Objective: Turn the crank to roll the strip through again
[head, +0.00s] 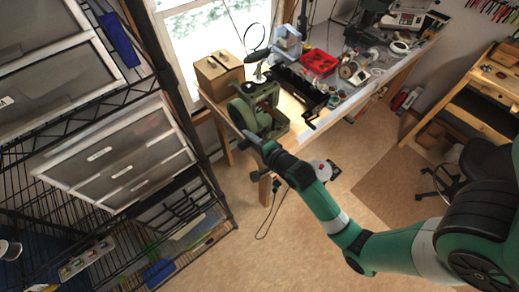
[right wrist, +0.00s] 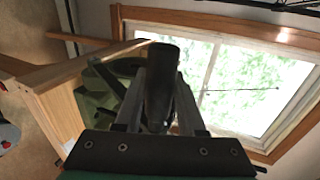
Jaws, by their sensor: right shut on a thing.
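The green rolling mill (head: 275,127) stands at the near left corner of the workbench. My right gripper (head: 257,138) reaches it from the right and is at its near side. In the right wrist view my right gripper (right wrist: 161,100) is shut on a dark, rounded crank handle (right wrist: 163,65), which sits between the two fingers. Part of the green mill (right wrist: 95,95) shows behind the left finger. The crank arm is mostly hidden by the gripper. I cannot make out the strip. My left gripper is not in view.
The wooden workbench (head: 314,124) carries a brown box (head: 219,75) behind the mill, a red tray (head: 319,63) and several small tools to its right. A wire shelf with drawers (head: 120,160) stands at the left. Open floor (head: 320,255) lies in front of the bench.

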